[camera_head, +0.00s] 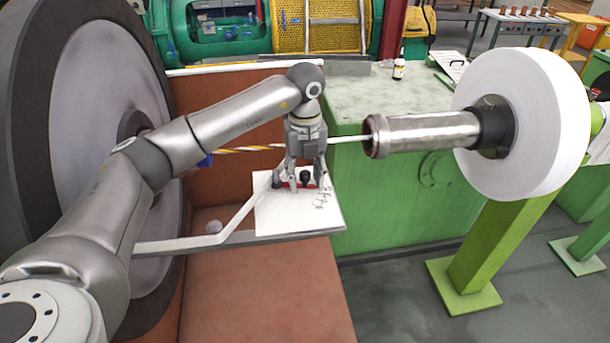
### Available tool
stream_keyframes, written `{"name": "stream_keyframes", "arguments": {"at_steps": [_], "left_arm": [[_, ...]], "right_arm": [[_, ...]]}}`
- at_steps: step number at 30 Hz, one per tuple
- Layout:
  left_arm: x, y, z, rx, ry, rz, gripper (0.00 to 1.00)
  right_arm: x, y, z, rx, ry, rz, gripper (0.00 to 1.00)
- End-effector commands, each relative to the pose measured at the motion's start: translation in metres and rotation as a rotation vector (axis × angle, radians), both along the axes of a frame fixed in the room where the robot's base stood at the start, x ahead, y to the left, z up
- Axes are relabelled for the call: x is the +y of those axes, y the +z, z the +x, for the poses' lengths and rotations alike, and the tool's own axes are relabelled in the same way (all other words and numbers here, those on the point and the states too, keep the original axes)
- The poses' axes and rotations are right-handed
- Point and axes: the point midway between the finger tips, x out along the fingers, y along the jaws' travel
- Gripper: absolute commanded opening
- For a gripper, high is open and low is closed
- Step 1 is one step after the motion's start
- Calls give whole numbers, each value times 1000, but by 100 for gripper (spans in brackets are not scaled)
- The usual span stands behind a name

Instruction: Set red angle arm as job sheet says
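My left gripper (307,187) points down over the white sheet (285,216), which lies on a grey shelf plate. Its fingers look spread apart, with a black knob (305,177) between them. A small red part (312,186), perhaps the red angle arm, shows low between and behind the fingers. Most of it is hidden, so its angle cannot be read. Dark handwritten marks (322,197) show on the sheet's right part, too small to read. I cannot tell whether the fingers touch the knob or the red part. My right gripper is not in view.
A grey tube (420,132) with a white reel (540,125) stands to the right, over a green cabinet (385,205). A large dark wheel (85,110) fills the left. A small bottle (399,69) stands on the cabinet.

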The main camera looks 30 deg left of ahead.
Motion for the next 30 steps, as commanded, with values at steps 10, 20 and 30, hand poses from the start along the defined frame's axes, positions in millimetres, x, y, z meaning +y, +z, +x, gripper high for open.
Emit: {"name": "stream_keyframes", "arguments": {"at_steps": [10, 20, 30], "left_arm": [[0, 5, 0, 0, -1, 0, 44], [0, 67, 1, -4, -1, 0, 44], [0, 115, 0, 1, -1, 1, 44]], "right_arm": [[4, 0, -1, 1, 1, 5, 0], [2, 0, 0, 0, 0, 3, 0], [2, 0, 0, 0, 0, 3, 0]]}}
